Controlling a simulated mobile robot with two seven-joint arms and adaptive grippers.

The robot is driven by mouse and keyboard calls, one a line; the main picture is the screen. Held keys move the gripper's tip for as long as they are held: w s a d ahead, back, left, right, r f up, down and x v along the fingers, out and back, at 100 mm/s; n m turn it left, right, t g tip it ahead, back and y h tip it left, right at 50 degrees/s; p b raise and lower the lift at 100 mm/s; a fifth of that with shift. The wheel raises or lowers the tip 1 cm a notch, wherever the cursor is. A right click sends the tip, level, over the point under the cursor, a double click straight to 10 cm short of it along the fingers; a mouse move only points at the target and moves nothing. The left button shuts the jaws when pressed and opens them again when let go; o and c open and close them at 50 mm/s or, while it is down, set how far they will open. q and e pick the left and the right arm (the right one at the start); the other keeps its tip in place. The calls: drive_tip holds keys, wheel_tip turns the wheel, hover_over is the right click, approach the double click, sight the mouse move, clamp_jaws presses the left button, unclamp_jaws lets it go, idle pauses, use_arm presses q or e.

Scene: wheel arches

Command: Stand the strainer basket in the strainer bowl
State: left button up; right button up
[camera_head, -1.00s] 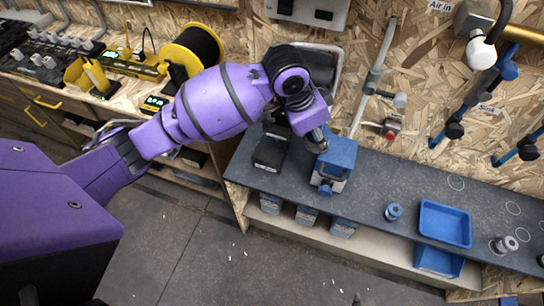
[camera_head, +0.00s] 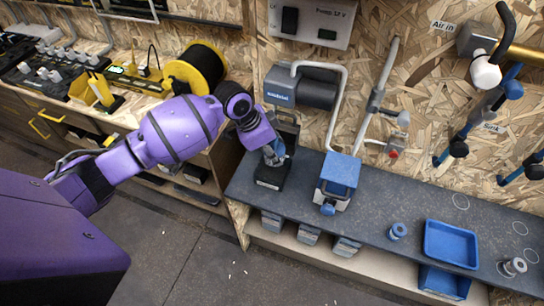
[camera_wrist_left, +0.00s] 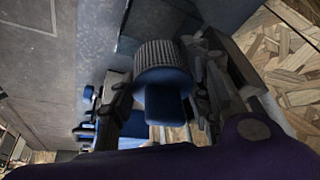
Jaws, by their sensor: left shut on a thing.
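My left gripper (camera_head: 274,153) is over the back left of the dark bench, just above a black open-topped block (camera_head: 273,172). In the wrist view the fingers (camera_wrist_left: 165,105) are shut on a blue piece with a grey ribbed round collar (camera_wrist_left: 163,62). I cannot tell whether this is the strainer basket. A small blue round part (camera_head: 397,231) and a grey metal round part (camera_head: 512,267) stand farther right on the bench. I cannot tell for sure which thing is the strainer bowl. My right gripper is out of view.
A blue-topped block with a blue knob (camera_head: 340,170) stands right of my gripper. A blue tray (camera_head: 451,244) lies farther right. A grey pipe and motor (camera_head: 300,88) hang on the wall behind. The bench (camera_head: 375,208) is clear between the blue-topped block and the small blue part.

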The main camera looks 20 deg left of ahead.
use_arm(q)
wheel_tip(320, 180, down, 3)
drive_tip(key=shift+a+f, duration=0.1)
drive_tip(key=shift+f, duration=0.1)
drive_tip(key=shift+r, duration=0.1)
drive_tip(key=shift+f, duration=0.65)
drive_tip(key=o, duration=1.3)
